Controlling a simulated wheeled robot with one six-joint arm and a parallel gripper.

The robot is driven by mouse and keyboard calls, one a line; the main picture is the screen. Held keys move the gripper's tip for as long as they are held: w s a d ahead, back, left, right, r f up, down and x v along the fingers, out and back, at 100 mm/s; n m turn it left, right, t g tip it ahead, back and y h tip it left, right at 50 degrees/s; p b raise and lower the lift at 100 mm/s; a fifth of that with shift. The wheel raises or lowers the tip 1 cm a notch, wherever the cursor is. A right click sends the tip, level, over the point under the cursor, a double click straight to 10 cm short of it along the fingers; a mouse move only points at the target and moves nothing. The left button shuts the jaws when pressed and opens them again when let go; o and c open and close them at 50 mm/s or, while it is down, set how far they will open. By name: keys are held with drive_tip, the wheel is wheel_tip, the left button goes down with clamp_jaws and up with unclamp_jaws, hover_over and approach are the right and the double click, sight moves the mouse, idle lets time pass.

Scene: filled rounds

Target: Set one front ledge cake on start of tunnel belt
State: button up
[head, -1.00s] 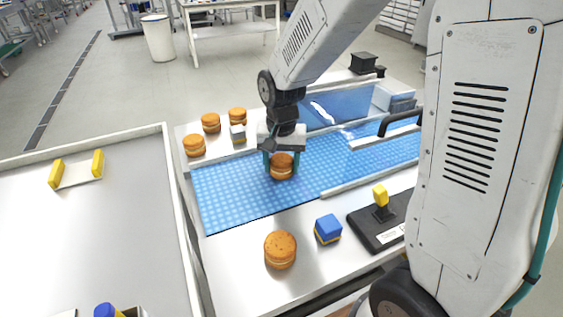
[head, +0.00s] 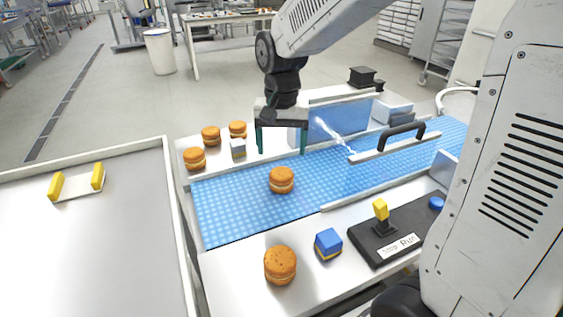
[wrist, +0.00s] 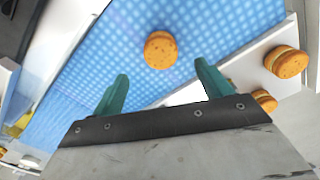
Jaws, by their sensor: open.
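A round orange-brown filled cake (head: 282,180) sits on the blue tunnel belt (head: 222,212), left of the tunnel. It also shows in the wrist view (wrist: 160,50). My gripper (head: 281,152) is open and empty, raised above and behind that cake, with its teal fingers apart. In the wrist view its fingertips (wrist: 160,68) show with the cake beyond them, not touching. One cake (head: 280,265) stands on the front ledge (head: 235,285). Several more cakes (head: 195,158) stand on the back ledge. The tunnel (head: 345,125) has clear panels and a black handle.
A blue-and-yellow block (head: 328,244) stands beside the front ledge cake. A black control box (head: 385,240) with a yellow lever is right of it. A grey table (head: 100,245) with a yellow-ended holder (head: 77,187) is at left.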

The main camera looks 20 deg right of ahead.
drive_tip(key=s+d+r+n, duration=0.1)
drive_tip(key=s+r+n, duration=0.1)
drive_tip(key=s, duration=1)
drive_tip(key=s+d+r+n+t, duration=0.1)
drive_tip(key=s+d+r+n, duration=0.1)
drive_tip(key=s, duration=0.9)
wheel_tip(320, 180, up, 2)
drive_tip(key=shift+s+n, duration=0.4)
drive_tip(key=shift+n, duration=0.3)
